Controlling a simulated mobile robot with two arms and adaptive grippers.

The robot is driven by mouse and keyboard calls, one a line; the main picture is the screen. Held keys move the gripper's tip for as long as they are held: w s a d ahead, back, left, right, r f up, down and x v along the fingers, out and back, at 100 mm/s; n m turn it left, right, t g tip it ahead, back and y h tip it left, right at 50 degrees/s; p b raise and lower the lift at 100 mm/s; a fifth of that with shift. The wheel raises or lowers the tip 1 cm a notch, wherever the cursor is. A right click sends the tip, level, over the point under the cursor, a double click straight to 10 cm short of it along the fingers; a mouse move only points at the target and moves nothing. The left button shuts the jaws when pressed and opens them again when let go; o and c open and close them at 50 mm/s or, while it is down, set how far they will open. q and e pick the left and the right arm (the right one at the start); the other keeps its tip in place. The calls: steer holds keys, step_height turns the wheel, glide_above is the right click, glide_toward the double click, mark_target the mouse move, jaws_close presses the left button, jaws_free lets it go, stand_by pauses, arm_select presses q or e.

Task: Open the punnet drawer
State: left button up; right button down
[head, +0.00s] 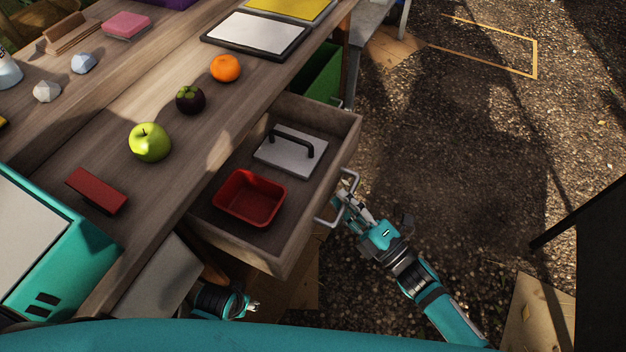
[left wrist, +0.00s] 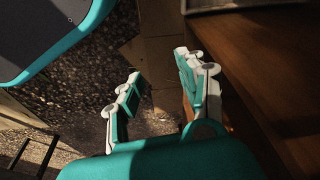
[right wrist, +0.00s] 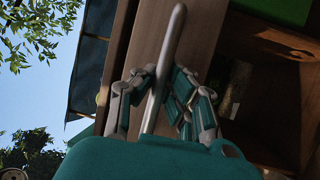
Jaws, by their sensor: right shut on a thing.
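The punnet drawer (head: 300,234) stands pulled out from under the wooden counter. Inside it lie a red punnet (head: 250,197) and a grey plate with a black handle (head: 291,150). The metal drawer handle (head: 338,203) is on its front. My right gripper (head: 345,204) is at this handle, and in the right wrist view (right wrist: 156,98) its fingers are closed around the handle bar (right wrist: 163,70). My left gripper (left wrist: 158,95) is open and empty in the left wrist view. In the head view it is low, beside the counter, partly hidden.
On the counter (head: 120,115) are a green apple (head: 150,142), a dark mangosteen (head: 189,99), an orange (head: 226,68) and a red block (head: 96,190). A green crate (head: 318,80) sits beyond the drawer. Gravel ground (head: 450,170) to the right is mostly clear.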

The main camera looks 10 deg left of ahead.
arm_select(q)
steer(key=f, duration=0.1)
steer(key=s+f, duration=0.1)
steer(key=s+f+p, duration=0.1)
steer(key=f, duration=0.1)
steer(key=shift+a, duration=0.15)
arm_select(e)
steer(key=s+d, duration=0.4)
steer(key=d, duration=0.8)
steer(key=shift+s+d, duration=0.2)
steer(key=shift+s, duration=0.05)
steer(key=shift+r, duration=0.1)
steer(key=c, duration=1.3)
jaws_free()
steer(key=shift+c, duration=0.2)
arm_select(q)
steer(key=shift+f, duration=0.1)
arm_select(e)
steer(key=v, duration=1.2)
steer(key=shift+w, duration=0.1)
